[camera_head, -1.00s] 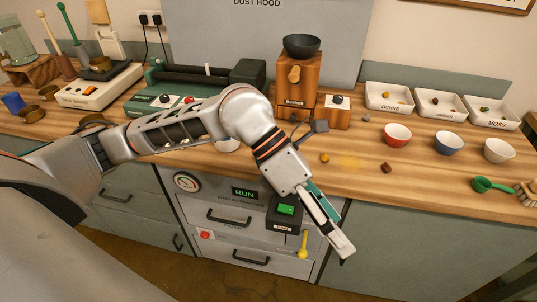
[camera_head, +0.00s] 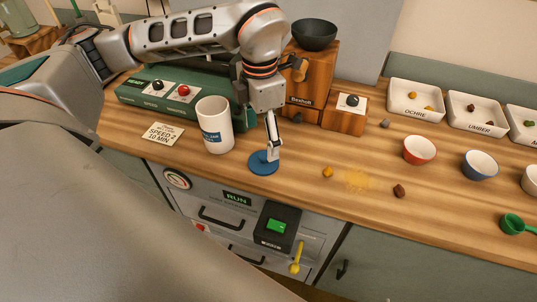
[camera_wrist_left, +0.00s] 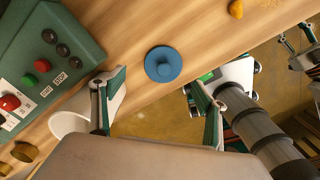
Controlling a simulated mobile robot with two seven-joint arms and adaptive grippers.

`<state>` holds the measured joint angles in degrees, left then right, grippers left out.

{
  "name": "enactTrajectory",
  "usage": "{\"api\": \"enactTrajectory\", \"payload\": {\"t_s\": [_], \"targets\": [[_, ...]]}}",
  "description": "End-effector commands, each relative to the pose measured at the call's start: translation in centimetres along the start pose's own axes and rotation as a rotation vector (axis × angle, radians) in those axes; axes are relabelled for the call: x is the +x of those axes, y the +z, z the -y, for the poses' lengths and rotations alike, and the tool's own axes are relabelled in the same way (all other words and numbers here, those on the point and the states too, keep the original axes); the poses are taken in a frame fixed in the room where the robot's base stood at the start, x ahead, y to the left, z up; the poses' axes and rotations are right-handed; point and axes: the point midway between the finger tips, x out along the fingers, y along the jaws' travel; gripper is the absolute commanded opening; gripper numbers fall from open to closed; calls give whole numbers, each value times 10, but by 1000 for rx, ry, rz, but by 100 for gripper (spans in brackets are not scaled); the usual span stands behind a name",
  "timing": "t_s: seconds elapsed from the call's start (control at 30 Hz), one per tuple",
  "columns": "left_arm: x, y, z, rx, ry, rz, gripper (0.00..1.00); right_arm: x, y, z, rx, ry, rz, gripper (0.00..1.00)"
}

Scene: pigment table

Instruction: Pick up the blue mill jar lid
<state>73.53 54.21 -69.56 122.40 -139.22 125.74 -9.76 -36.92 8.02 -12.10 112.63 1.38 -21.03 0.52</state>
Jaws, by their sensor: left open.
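The blue mill jar lid (camera_head: 263,167) is a flat round disc lying on the wooden counter near its front edge. In the left wrist view the lid (camera_wrist_left: 163,64) shows its round knob and lies ahead of the gap between my fingers. My left gripper (camera_head: 272,148) points down at the lid in the head view, its tips close over it; contact cannot be told. In the wrist view the left gripper (camera_wrist_left: 160,100) is open with nothing between its fingers. My right gripper seems to show partly at the wrist view's right edge (camera_wrist_left: 300,48); its jaw state is unclear.
A white jar (camera_head: 214,128) with a blue label stands just left of the lid. A green machine (camera_head: 150,98) and wooden mill (camera_head: 318,72) stand behind. Red (camera_head: 420,150) and blue (camera_head: 480,165) bowls are to the right. Pigment lumps and yellow powder lie between.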

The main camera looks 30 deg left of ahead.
Motion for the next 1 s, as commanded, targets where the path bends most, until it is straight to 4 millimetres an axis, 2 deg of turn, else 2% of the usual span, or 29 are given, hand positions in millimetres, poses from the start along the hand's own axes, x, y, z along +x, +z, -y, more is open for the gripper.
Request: {"api": "enactTrajectory", "payload": {"t_s": [0.1,0.2,0.5,0.83,1.0], "targets": [[13,-1,1,1,-2,-3,73,-3,12,4,2,-6,21,40],[22,0,2,2,-3,-2,73,-3,14,5,2,-8,27,40],[60,2,6,0,-3,-2,73,-2,1,2,0,-3,6,40],[66,2,6,1,-2,0,73,-2,-3,1,0,-2,-1,40],[66,2,6,1,-2,0,32,-2,-1,1,0,-2,2,40]]}}
